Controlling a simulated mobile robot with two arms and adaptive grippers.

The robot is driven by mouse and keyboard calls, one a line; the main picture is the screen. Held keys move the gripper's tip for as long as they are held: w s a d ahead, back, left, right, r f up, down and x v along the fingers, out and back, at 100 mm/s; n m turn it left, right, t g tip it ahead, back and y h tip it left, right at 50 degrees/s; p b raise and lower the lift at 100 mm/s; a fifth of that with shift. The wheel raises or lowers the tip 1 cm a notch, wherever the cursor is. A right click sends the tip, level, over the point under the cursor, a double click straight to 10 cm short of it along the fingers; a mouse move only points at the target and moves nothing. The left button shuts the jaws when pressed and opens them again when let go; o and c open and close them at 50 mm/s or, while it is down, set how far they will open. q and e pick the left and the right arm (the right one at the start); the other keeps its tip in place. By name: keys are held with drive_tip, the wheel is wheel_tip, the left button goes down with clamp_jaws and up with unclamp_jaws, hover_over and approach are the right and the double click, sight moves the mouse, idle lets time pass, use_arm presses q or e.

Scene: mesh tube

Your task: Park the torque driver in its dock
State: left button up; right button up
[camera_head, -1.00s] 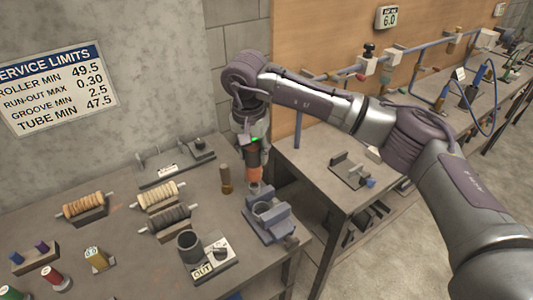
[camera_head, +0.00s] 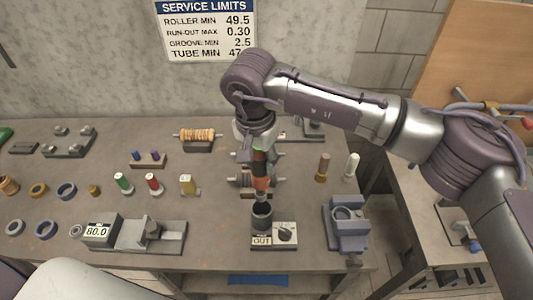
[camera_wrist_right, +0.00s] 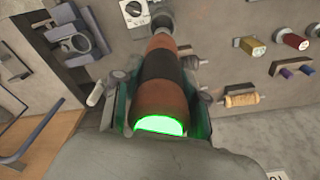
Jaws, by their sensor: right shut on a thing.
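The torque driver (camera_head: 260,174), orange with a dark middle band, is in my right gripper (camera_head: 260,155) and points down. In the right wrist view the driver (camera_wrist_right: 165,75) lies between the fingers, its lit green end towards the camera. A dark open cup (camera_head: 262,220) stands on a light plate marked OUT (camera_head: 283,232), with a knob beside it; it looks like the dock. The driver's tip is at or just above the cup's mouth; I cannot tell whether it is inside. My left gripper is not in view.
A blue vise (camera_head: 346,228) stands right of the cup. A grey gauge block reading 80.0 (camera_head: 100,232) is to the left. Small spools (camera_head: 154,183) and a wooden-handled tool (camera_head: 323,168) stand near. Rollers on stands sit behind my gripper.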

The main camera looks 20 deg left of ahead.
sight(261, 188)
drive_tip(key=shift+d+f+b, duration=0.1)
drive_tip(key=shift+f+b, duration=0.4)
drive_tip(key=shift+f, duration=1.45)
drive_tip(key=shift+f+b, duration=0.55)
drive_tip(key=shift+b, duration=0.3)
drive_tip(key=shift+b, duration=0.95)
drive_tip(key=shift+f+b, duration=2.55)
drive_tip(key=shift+b, duration=0.05)
idle(1.7)
